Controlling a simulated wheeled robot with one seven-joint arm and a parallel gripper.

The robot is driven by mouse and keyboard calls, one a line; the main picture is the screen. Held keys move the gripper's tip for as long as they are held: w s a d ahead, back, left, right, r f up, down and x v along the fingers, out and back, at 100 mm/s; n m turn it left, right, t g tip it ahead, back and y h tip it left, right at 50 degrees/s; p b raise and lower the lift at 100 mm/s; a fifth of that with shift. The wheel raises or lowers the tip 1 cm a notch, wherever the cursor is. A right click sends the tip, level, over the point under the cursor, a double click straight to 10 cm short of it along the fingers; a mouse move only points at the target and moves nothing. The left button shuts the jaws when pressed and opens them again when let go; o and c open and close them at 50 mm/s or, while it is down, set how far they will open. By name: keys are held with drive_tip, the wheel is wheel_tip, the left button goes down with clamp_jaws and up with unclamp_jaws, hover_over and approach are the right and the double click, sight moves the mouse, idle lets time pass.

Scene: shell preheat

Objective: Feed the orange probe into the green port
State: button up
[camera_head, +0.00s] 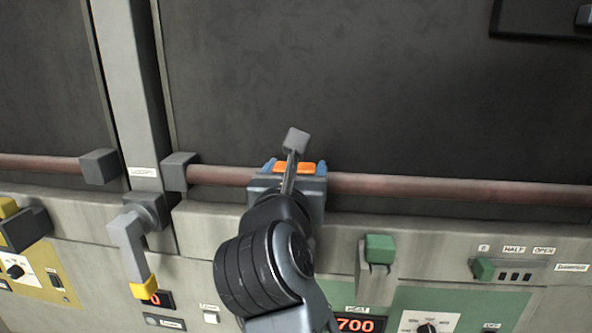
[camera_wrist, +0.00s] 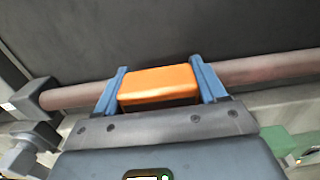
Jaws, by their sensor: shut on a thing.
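My gripper (camera_head: 295,167) has its two blue fingers closed on an orange block, which I take as the orange probe (camera_head: 307,169). In the wrist view the orange probe (camera_wrist: 158,85) sits between the blue fingers of my gripper (camera_wrist: 160,84), in front of the reddish pipe. Only its orange body shows; its far end is hidden. A green block on a grey bracket (camera_head: 379,248) is below and right of my gripper, apart from it, on the panel. I cannot tell whether it is the green port; no opening shows. Green also shows at the right edge of the wrist view (camera_wrist: 280,142).
A reddish pipe (camera_head: 430,188) runs across the panel behind my gripper. A grey lever with a yellow tip (camera_head: 128,245) stands at left. A grey post (camera_head: 138,100) rises above it. A green slider (camera_head: 483,269) is at right. Dark wall fills the top.

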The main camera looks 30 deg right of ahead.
drive_tip(key=shift+f+b, duration=2.1)
drive_tip(key=shift+f, duration=1.25)
drive_tip(key=o, duration=1.2)
drive_tip(key=v, duration=0.7)
drive_tip(key=shift+s+a+b, duration=0.25)
drive_tip(key=shift+s+b, duration=0.05)
drive_tip(key=shift+b, duration=0.1)
